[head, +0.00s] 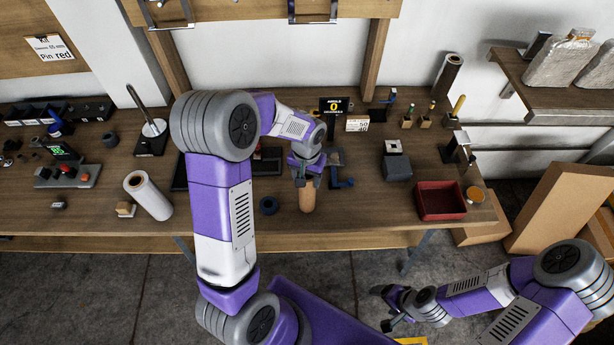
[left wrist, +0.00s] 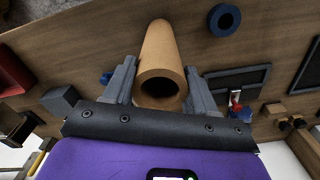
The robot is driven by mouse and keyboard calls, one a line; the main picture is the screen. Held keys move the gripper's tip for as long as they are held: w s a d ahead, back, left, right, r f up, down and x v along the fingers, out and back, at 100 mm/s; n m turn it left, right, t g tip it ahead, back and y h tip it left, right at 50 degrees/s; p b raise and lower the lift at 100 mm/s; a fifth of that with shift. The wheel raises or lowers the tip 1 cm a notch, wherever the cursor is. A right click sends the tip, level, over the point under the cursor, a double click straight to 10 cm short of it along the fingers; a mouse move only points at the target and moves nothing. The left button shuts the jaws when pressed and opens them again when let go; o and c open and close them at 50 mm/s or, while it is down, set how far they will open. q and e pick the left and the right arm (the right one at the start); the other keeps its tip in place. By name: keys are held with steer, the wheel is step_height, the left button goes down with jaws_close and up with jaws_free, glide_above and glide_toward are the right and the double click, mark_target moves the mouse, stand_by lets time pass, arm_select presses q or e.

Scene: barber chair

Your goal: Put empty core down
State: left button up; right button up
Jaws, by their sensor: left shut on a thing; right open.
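The empty core (head: 307,197) is a brown cardboard tube, upright at the front part of the wooden bench, near its front edge. In the left wrist view the core (left wrist: 166,48) shows its open, hollow end toward me, between the two grey fingers. My left gripper (head: 306,172) is shut on the upper end of the core; it also shows in the left wrist view (left wrist: 160,88). I cannot tell whether the core's lower end touches the bench top. My right gripper (head: 386,307) is open and empty, low in front of the bench.
A dark blue ring (head: 268,205) lies left of the core. A blue-handled tool (head: 342,183) is close on its right. A red tray (head: 440,200) and a grey block (head: 397,168) stand further right. A white roll (head: 148,195) is at the left.

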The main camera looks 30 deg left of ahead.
arm_select(q)
steer(key=shift+f, duration=0.15)
steer(key=o, duration=1.3)
steer(key=shift+o, duration=0.2)
steer(key=shift+r, duration=0.3)
step_height(320, 180, up, 12)
steer(key=p, duration=0.1)
steer(key=shift+f, duration=0.1)
